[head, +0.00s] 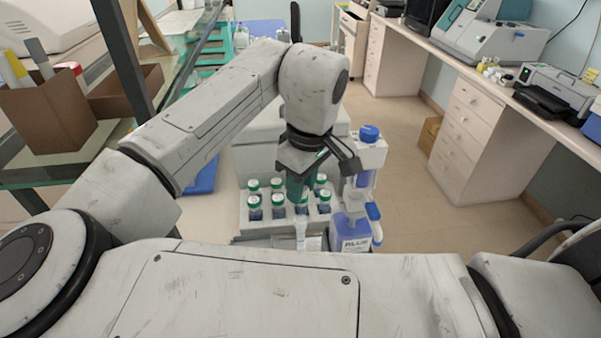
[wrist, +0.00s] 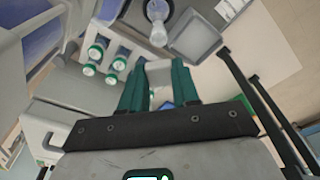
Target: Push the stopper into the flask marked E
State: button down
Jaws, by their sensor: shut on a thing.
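My gripper (head: 300,188) points down over the rack of vials in the head view. In the wrist view its two green fingers (wrist: 158,68) stand slightly apart, shut on a pale block (wrist: 159,77), which I take for the stopper. The grip itself is hidden in the head view. A small clear vessel (head: 301,232) stands at the front of the rack, below my gripper. A clear flask-like vessel (wrist: 157,22) also shows in the wrist view, beyond the fingertips and apart from them. I cannot read a letter E on any vessel.
Several green-capped vials (head: 253,207) stand in the pale rack (head: 245,228) around my gripper. A blue-labelled bottle (head: 350,235) and a blue-topped dispenser (head: 369,134) stand close on the right. A glass shelf (head: 75,155) with a brown box (head: 50,112) is at left. Open floor lies to the right.

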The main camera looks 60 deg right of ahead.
jog(key=shift+f+b, duration=1.95)
jog(key=shift+f, duration=0.7)
jog(key=shift+s+f, duration=0.15)
jog(key=shift+s, duration=0.05)
jog(key=shift+f+p, duration=0.35)
jog(key=shift+f, duration=0.3)
dwell(0.9)
jog(key=shift+c, duration=1.8)
grip_release()
jog(key=shift+r, duration=0.15)
jog(key=shift+r+p, duration=2.9)
jog(key=shift+p, duration=0.25)
